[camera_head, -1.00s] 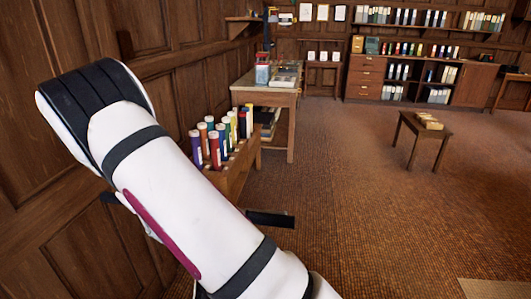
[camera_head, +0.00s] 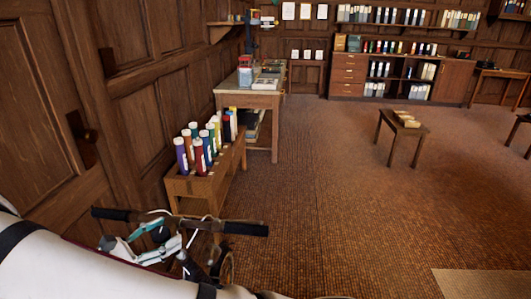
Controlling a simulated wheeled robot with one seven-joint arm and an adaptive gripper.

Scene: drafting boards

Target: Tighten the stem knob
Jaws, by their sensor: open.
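A handlebar with a black left grip (camera_head: 112,214) and a black right grip (camera_head: 245,229) stands at the lower left, just beyond my white arm. Part of a wheel (camera_head: 227,268) shows below the right grip. I cannot make out the stem knob for certain among these parts. My arm crosses the lower left corner and hides the lower part of the handlebar's vehicle.
A wooden rack (camera_head: 205,190) of coloured tubes stands just behind the handlebar, along the panelled left wall. A worktable (camera_head: 250,98) is farther back. A low stool (camera_head: 402,133) stands at right. The carpet between is open.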

